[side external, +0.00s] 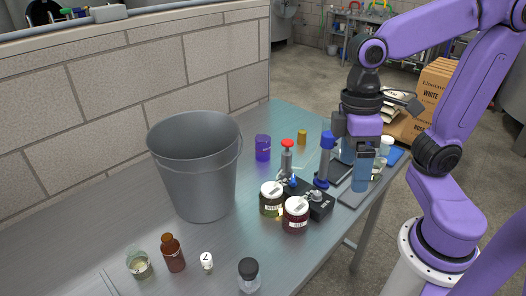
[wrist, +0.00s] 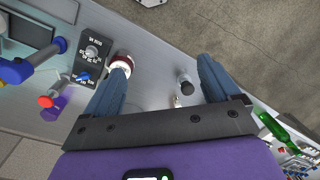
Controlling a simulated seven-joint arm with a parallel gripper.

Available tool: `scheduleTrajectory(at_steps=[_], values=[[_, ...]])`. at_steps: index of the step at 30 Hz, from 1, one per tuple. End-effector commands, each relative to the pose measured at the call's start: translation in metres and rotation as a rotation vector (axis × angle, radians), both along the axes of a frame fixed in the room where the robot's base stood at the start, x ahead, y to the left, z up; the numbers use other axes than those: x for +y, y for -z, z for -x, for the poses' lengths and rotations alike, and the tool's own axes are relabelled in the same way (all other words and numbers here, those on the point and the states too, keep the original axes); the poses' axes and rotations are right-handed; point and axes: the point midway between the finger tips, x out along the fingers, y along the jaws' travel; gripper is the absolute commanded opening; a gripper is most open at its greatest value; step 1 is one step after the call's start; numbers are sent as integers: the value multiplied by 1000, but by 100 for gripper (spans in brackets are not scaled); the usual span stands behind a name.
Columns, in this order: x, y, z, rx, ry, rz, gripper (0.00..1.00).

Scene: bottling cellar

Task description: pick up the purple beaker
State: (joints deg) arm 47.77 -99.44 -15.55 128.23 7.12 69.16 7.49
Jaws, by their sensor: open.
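The purple beaker (side external: 263,148) stands upright on the metal bench, right of the grey bucket and behind the red-topped device. In the wrist view a purple shape (wrist: 53,110), apparently the beaker, shows at the left, partly hidden by the red knob. My gripper (side external: 361,178) is above the right part of the bench, well to the right of the beaker and apart from it. In the wrist view my gripper (wrist: 163,63) has its two blue fingers spread wide, with nothing held between them.
A tall grey bucket (side external: 195,170) stands left of the beaker. The red-topped device (side external: 287,160), a blue-topped device (side external: 326,160) and two lidded jars (side external: 295,217) stand between gripper and beaker or near it. An amber bottle (side external: 173,254) and small containers stand in front.

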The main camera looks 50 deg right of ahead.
Motion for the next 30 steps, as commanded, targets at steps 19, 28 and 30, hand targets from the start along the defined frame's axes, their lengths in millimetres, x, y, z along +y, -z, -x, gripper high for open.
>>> scheduleTrajectory(at_steps=[19,28,30], values=[[-16,-13,-195,506,1234,-153,89],[-105,-9,-292,785,1747,-336,89],[-134,-7,-310,854,1854,-393,89]])
